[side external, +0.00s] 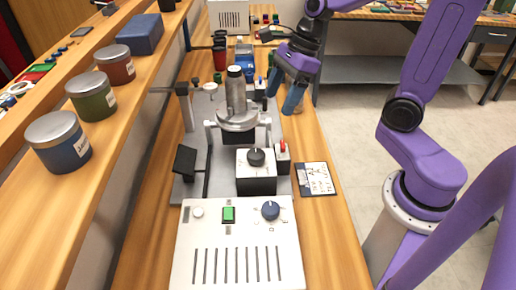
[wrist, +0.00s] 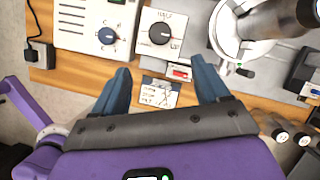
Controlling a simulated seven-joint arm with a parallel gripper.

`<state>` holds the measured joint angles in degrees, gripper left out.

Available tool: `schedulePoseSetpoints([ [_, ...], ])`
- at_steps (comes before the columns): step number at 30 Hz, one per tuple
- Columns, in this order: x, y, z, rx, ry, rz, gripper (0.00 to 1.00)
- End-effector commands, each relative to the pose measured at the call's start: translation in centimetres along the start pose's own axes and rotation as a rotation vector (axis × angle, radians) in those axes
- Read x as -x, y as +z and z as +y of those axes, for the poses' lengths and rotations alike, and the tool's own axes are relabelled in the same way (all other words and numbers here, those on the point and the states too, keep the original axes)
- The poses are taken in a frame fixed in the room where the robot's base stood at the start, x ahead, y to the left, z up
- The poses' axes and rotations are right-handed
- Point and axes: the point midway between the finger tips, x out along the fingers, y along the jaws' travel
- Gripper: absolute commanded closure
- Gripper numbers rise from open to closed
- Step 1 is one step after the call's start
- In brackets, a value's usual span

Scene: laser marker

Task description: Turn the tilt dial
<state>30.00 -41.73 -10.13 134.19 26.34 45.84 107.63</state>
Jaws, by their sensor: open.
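A black dial (side external: 256,157) sits on top of a small white box (side external: 257,184) in the middle of the bench; it also shows in the wrist view (wrist: 160,33) with markings around it. A dark blue dial (side external: 270,210) is on the white control panel in front of it, and in the wrist view (wrist: 107,36) to its left. My gripper (side external: 284,92) is open and empty, above the bench behind and right of both dials. Its blue fingers (wrist: 161,72) are apart from everything.
A red switch (side external: 283,148) stands right beside the white box. The round metal fixture with a cylinder (side external: 237,95) rises behind the box. A card (side external: 316,179) lies to the right. A shelf with jars (side external: 58,140) runs along the left. A green button (side external: 229,214) is on the panel.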

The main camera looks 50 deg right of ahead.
Motion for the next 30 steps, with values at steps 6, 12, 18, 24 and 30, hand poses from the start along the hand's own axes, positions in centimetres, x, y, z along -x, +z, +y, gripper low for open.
schedulePoseSetpoints([
  [6, -3.8, -0.1, 0.2, 0.001, 0.007, 0.006, 0.26],
  [12, -6.7, -0.2, 0.2, 0.002, 0.006, 0.006, 0.26],
  [18, -9.3, -0.1, 0.1, 0.003, 0.005, 0.004, 0.26],
  [24, -11.6, -0.1, 0.1, 0.004, 0.004, 0.003, 0.26],
  [30, -13.6, -0.1, 0.0, 0.004, 0.002, 0.004, 0.26],
])
